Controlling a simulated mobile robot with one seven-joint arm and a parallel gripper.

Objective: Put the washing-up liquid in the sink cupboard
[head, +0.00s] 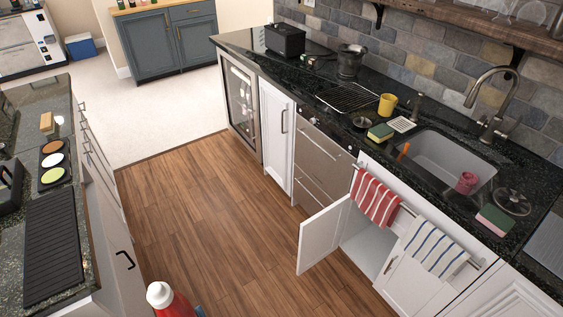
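A red bottle with a white cap (165,298), which looks like the washing-up liquid, shows at the bottom edge, left of centre. Its lower part is cut off, so I cannot see what holds or supports it. The sink cupboard (368,243) is under the sink at right. Its left door (323,236) stands open into the room, and the part of the inside that shows looks empty. Its right door (408,283) is shut. My gripper is not in view.
Red-striped (376,199) and blue-striped (435,246) towels hang on a rail across the cupboard front. The sink (440,160) holds a pinkish cup (467,183). A left counter (75,250) bounds the aisle. The wooden floor (220,225) between is clear.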

